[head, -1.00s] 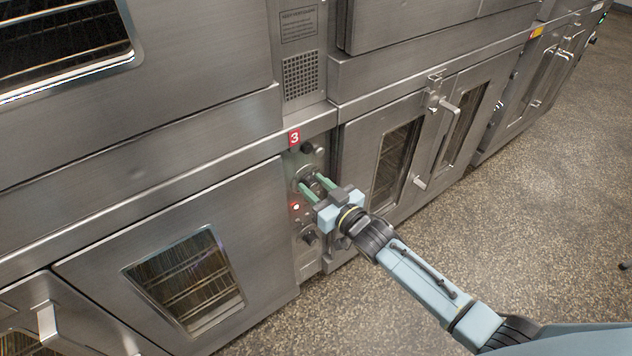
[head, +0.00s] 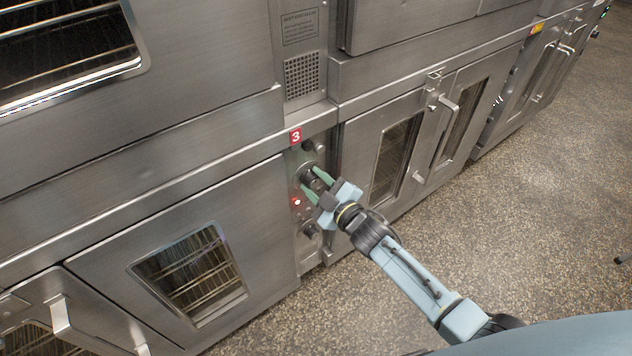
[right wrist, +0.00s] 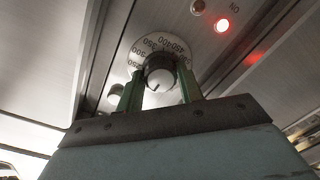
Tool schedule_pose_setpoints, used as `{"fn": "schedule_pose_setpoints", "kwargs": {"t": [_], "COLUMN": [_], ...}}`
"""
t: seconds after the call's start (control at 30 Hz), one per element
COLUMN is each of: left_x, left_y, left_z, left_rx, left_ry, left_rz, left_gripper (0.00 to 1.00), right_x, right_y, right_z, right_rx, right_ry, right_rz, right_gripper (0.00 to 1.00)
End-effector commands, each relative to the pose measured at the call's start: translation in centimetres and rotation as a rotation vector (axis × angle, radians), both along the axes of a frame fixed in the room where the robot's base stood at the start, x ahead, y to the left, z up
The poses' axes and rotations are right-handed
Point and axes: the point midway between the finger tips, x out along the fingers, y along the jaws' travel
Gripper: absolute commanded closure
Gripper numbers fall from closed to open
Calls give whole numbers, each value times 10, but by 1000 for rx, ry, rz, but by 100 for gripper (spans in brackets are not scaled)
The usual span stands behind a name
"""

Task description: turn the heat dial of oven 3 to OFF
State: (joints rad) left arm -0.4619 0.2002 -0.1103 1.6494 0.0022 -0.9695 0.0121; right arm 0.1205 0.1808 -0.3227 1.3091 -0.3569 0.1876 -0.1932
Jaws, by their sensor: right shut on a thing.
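The number 3 label (head: 295,137) is red and sits above a narrow control panel in the head view. The heat dial is a round knob (right wrist: 160,74) on a pale scale plate (right wrist: 152,45) with numbers such as 300, 350, 400 and 450 in the right wrist view. My right gripper (head: 310,178) has its green fingers on either side of the knob, shut on it. The fingers also flank it in the right wrist view (right wrist: 160,88). I cannot read the knob's setting. My left gripper is not in view.
A lit red lamp (head: 297,202) is below the dial, and a dark knob (head: 309,229) sits lower. Oven doors with windows and handles (head: 446,103) flank the panel.

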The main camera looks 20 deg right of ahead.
Motion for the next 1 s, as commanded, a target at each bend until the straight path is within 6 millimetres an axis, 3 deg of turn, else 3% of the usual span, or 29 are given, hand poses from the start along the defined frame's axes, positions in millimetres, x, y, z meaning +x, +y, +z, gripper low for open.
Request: {"fn": "schedule_pose_setpoints", "kwargs": {"t": [0.63,0.67,0.77,0.8,1.0], "left_x": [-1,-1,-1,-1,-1], "left_y": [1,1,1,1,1], "left_z": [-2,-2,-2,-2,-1], "left_rx": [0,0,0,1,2], "left_ry": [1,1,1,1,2], "left_rz": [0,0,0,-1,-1], "left_gripper": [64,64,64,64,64], "right_x": [0,0,0,0,0], "right_y": [3,3,2,2,1], "right_z": [1,1,1,1,0], "right_rx": [-48,-48,-47,-47,-46], "right_ry": [-21,-21,-19,-20,-18], "right_rz": [4,4,3,3,1], "right_gripper": [86,61,48,44,44]}}
